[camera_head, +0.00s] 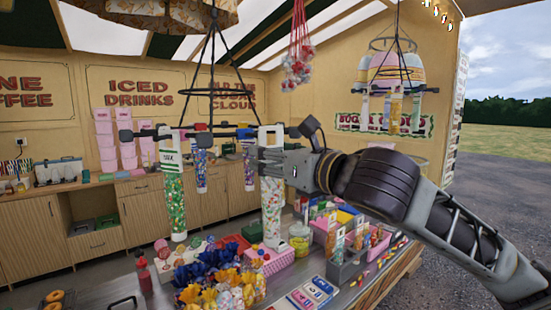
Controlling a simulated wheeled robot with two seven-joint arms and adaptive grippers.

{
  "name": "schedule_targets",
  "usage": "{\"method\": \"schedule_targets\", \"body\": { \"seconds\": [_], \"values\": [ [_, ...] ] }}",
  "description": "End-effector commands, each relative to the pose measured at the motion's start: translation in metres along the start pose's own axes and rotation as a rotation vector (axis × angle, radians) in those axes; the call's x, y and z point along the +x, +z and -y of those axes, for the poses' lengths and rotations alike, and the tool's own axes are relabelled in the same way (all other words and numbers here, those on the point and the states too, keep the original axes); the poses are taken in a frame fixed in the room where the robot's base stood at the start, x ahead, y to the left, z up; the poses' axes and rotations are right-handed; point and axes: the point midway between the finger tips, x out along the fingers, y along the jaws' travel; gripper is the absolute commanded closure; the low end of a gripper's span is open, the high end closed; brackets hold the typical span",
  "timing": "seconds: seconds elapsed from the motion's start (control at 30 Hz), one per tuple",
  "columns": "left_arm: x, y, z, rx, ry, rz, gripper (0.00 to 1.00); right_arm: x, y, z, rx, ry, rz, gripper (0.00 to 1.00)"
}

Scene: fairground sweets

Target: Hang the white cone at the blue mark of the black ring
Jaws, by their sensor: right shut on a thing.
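The black ring (183,94) hangs on black rods at the upper left centre, with dark arms spreading out below it. The white cone (271,210), a clear tapered bag of pale sweets with a white top loop, hangs upright at the arms' right side. My right gripper (267,158) is shut on it just below the loop. The loop overlaps an arm in the picture; I cannot tell whether they touch. A green-labelled cone (174,205) and other cones hang left of it. My left gripper is out of view.
A counter below holds a pink basket (268,262), a lidded jar (299,240), blue and yellow wrapped sweets and a red bottle (144,274). Another hanging rack (395,45) with cones is at upper right. Red-stringed bags (298,65) hang between the racks.

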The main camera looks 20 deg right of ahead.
Motion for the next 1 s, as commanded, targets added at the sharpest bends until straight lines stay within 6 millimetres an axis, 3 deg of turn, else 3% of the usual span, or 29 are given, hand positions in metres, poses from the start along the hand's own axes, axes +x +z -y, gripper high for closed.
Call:
{"method": "schedule_targets", "body": {
  "seconds": [0.5,1.0],
  "values": [
    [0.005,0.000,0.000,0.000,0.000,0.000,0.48,0.016,-0.001,0.000,0.001,0.000,0.001,0.86],
    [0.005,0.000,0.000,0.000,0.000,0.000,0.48,0.018,-0.001,0.000,0.000,0.000,0.001,0.86]
  ]
}}
